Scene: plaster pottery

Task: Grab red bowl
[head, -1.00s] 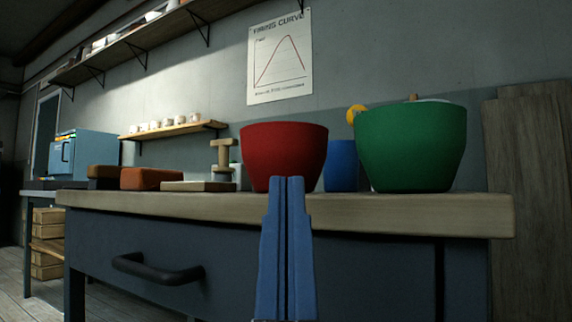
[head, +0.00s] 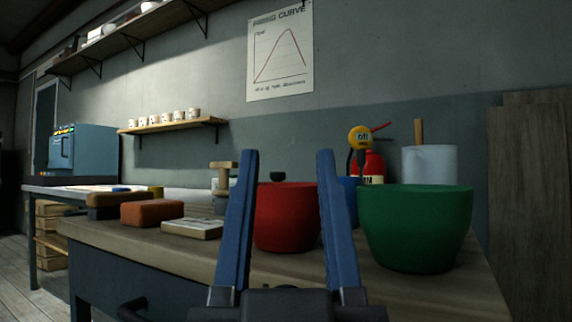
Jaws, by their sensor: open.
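The red bowl (head: 287,218) stands upright on the wooden worktop of the workbench (head: 185,262). In the head view it shows between the two blue fingers of my gripper (head: 284,165). The fingers are spread apart and hold nothing. They overlap the bowl's left and right edges in the picture, and I cannot tell whether they touch it or stand in front of it. The bowl's sides are partly hidden by the fingers.
A green bowl (head: 416,230) stands close to the right of my right finger. A blue container (head: 349,189) is behind. A terracotta block (head: 152,213) and a pale slab (head: 192,229) lie left. A red extinguisher (head: 374,168) and a white bucket (head: 430,163) are at the back.

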